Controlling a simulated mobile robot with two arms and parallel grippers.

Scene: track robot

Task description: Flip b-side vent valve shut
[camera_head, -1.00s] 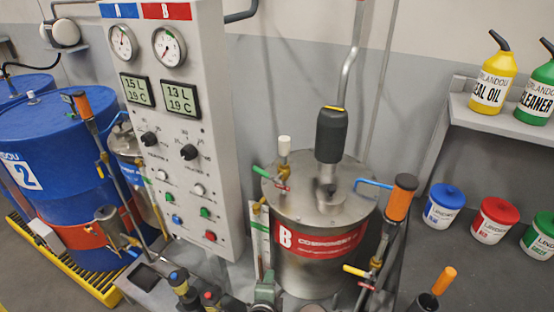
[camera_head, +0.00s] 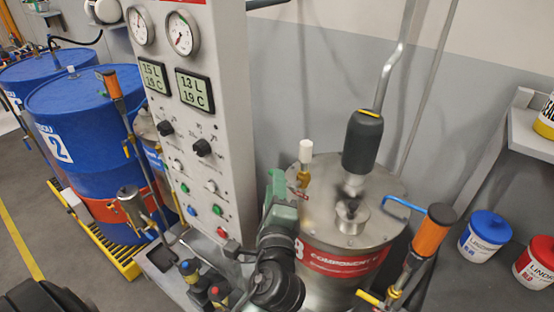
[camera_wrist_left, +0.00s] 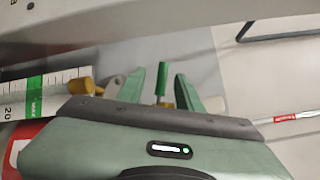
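The B component tank (camera_head: 325,262) is a steel drum with a red band. On its lid stands a brass fitting with a white cap (camera_head: 305,150), with a small red part beside it. My left gripper (camera_head: 278,182) is at the lid's left edge, beside this fitting. In the left wrist view, a green lever (camera_wrist_left: 161,80) on a brass body stands between the two green fingers, with visible gaps on both sides. The gripper is open around it. In the head view my gripper hides this green lever. My right gripper is not in view.
The grey panel (camera_head: 215,130) with gauges and displays stands just left of my gripper. An orange-handled lever (camera_head: 432,230) and a blue handle (camera_head: 403,203) are on the tank's right. A scale with a green band (camera_wrist_left: 36,98) shows in the left wrist view.

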